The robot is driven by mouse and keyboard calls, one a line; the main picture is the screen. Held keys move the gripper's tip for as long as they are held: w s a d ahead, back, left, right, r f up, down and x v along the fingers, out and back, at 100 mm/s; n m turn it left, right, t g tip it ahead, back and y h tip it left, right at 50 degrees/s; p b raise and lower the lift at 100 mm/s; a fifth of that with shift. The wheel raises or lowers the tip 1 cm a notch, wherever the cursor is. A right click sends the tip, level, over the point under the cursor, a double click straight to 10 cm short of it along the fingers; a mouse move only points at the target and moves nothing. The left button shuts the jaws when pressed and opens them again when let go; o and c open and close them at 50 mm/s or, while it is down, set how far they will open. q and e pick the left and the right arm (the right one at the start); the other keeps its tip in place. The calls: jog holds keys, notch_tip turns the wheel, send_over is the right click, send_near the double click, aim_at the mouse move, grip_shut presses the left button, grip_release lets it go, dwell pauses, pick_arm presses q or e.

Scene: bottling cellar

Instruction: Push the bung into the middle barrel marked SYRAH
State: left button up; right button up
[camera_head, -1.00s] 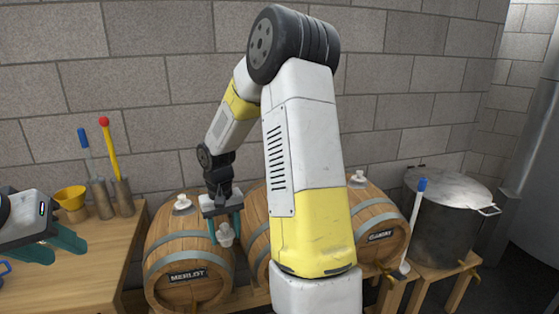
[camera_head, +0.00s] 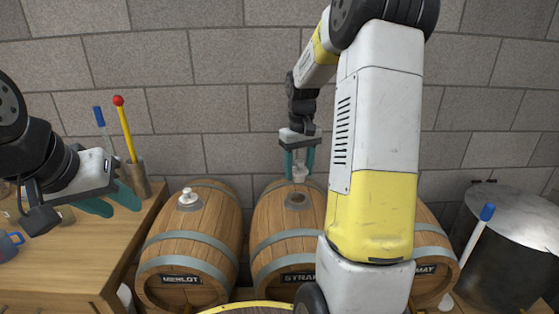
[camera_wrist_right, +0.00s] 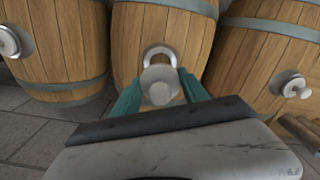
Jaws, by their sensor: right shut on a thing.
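The middle barrel (camera_head: 275,222) lies on its side; its label (camera_head: 299,277) is partly hidden by my right arm. Its bung hole (camera_head: 297,199) on top is open, with a pale ring around it. My right gripper (camera_head: 301,164) is shut on a pale grey bung (camera_head: 300,174), held just above the hole, apart from it as far as I can tell. In the right wrist view the bung (camera_wrist_right: 159,88) sits between the teal fingers, with the hole's ring (camera_wrist_right: 160,53) behind it. My left gripper (camera_head: 109,201) is open and empty near the wooden table.
The MERLOT barrel (camera_head: 210,225) at left has a bung (camera_head: 188,197) in it. The right barrel (camera_head: 434,240) is mostly behind my right arm. A steel pot (camera_head: 510,250) stands at far right. The wooden table (camera_head: 75,262) holds a blue mug (camera_head: 8,243) and tool holders.

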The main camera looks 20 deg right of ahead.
notch_tip(320, 180, down, 6)
jog(key=shift+f, duration=0.2)
dwell(0.5)
jog(key=shift+f, duration=0.55)
dwell(1.4)
jog(key=shift+s+f, duration=0.1)
jog(key=shift+f, duration=0.25)
dwell(0.4)
